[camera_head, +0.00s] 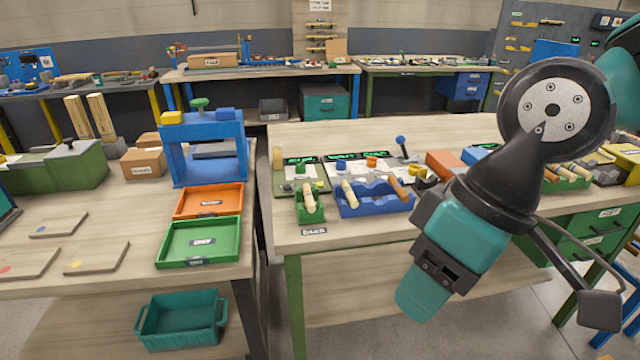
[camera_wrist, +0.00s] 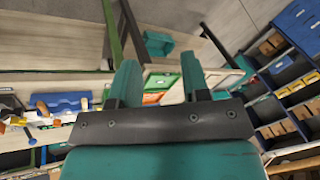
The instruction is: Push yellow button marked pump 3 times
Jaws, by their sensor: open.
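Small control panels with coloured caps stand on the right-hand wooden table in the head view. Another yellow piece (camera_head: 414,170) sits farther right by a blue-knobbed lever (camera_head: 401,142). The labels are too small to read, so I cannot tell which is the pump button. My gripper (camera_wrist: 158,72) is open in the wrist view, its two teal fingers apart with nothing between them. In the head view my arm hangs in front of the table's right part, away from the panels.
Green (camera_head: 309,214) and blue (camera_head: 362,207) holders with wooden-handled tools stand in front of the panels. The left table (camera_head: 120,215) holds a blue press frame (camera_head: 203,124), orange (camera_head: 236,200) and green (camera_head: 163,252) trays. A floor gap separates the tables.

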